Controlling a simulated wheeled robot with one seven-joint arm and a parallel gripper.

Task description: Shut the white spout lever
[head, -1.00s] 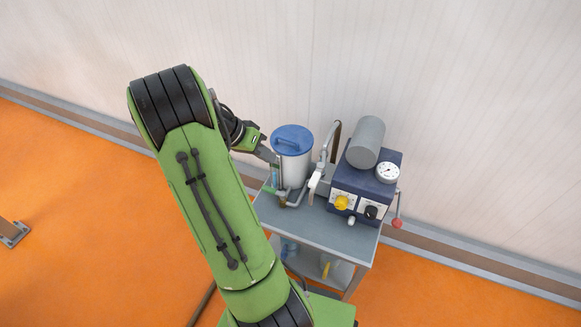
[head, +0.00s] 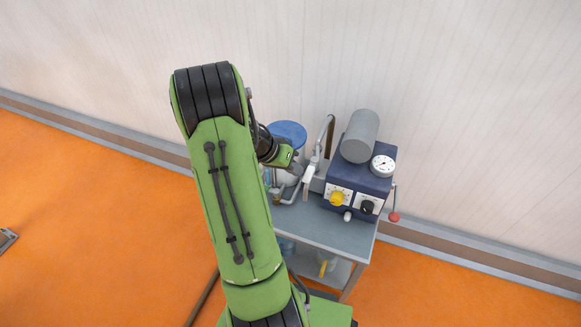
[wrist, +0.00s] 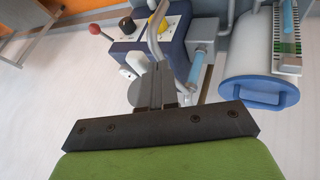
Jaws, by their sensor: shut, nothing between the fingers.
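The white spout lever (head: 308,173) shows in the head view at the front of the curved metal spout (head: 323,141), beside the blue machine. My gripper (head: 300,168) is shut and empty, close to the lever's left side; I cannot tell whether they touch. In the wrist view my shut fingers (wrist: 165,78) point toward the machine, and a pale curved bar (wrist: 155,36) lies just beyond their tips. I cannot clearly tell lever from spout there.
The blue machine (head: 357,187) has a yellow knob, a black knob, a gauge (head: 382,165) and a red-balled handle (head: 394,216). A blue-lidded pot (head: 288,131) stands left, partly behind my arm. The grey cart's front top (head: 340,234) is clear.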

